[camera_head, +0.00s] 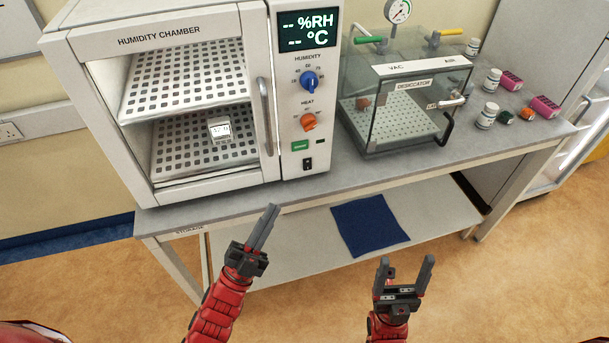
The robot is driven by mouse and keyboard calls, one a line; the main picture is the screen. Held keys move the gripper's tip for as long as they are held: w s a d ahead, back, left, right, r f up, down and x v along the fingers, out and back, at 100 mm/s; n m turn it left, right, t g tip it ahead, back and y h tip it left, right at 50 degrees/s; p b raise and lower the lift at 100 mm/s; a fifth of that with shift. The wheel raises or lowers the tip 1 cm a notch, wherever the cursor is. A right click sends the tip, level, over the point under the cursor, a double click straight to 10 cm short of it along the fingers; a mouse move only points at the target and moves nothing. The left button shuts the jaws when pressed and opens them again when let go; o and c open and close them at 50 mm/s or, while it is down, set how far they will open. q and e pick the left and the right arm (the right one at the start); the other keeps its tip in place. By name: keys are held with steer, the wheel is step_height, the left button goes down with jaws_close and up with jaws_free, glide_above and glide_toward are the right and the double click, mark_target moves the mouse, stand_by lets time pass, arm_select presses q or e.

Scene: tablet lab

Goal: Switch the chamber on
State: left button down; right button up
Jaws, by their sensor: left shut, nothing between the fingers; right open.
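The humidity chamber (180,33) stands on the left part of the bench, its glass door shut. Its display (307,30) shows dashes before %RH and °C. Below are a blue humidity knob (309,82), an orange heat knob (308,122), a green button (300,146) and a black rocker switch (307,164) at the panel's bottom. My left gripper (268,218) is shut and empty, in front of the bench edge, below and left of the switch. My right gripper (406,268) is open and empty, farther right and lower, away from the chamber.
A desiccator (400,110) with a gauge stands right of the chamber. Several white bottles (487,115) and pink boxes (545,106) are at the right. A small device (220,130) sits on the chamber's lower shelf. A blue cloth (369,224) lies on the lower shelf of the bench.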

arm_select(q)
steer(key=w+d+f+m+g+y, duration=0.3)
steer(key=w+f+m+g+y, duration=0.2)
steer(key=w+f+y, duration=0.3)
step_height(320, 180, down, 2)
steer(key=shift+f+m+y+p, duration=0.15)
steer(key=shift+m+y+p, duration=0.15)
steer(key=shift+y, duration=0.1)
steer(key=shift+w, duration=0.15)
steer(key=p, duration=0.3)
glide_toward(312, 168)
steer(key=w+d, duration=0.1)
steer(key=d, duration=0.2)
steer(key=w, duration=0.1)
steer(key=w+p, duration=0.1)
steer(key=shift+w+r, duration=0.2)
steer(key=shift+w, duration=0.15)
steer(key=shift+w+a+f+p, duration=0.2)
steer(key=shift+w+p, duration=0.25)
steer(key=shift+w, duration=0.25)
